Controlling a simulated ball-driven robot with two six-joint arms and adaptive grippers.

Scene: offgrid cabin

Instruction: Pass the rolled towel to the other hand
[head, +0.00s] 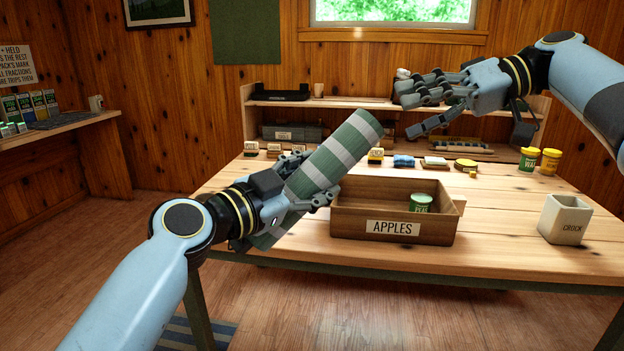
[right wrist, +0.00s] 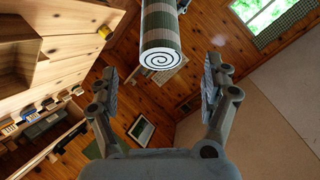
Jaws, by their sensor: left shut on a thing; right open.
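The rolled towel (head: 341,152) is green with pale stripes. It is tilted, its upper end up and to the right, above the table's front left part. My left gripper (head: 305,192) is shut around its lower half, and a short end sticks out below the fingers. My right gripper (head: 405,105) is open and empty, above and to the right of the towel in the head view, apart from it. In the right wrist view the towel's spiral end (right wrist: 160,61) shows beyond and between the open fingers of my right gripper (right wrist: 160,75).
A wooden crate labelled APPLES (head: 393,228) holds a green can (head: 420,203). A white crock (head: 565,219) stands at the table's right. Yellow-lidded tins (head: 529,158) and small items line the back edge. A shelf (head: 360,103) stands behind. The table's front right is clear.

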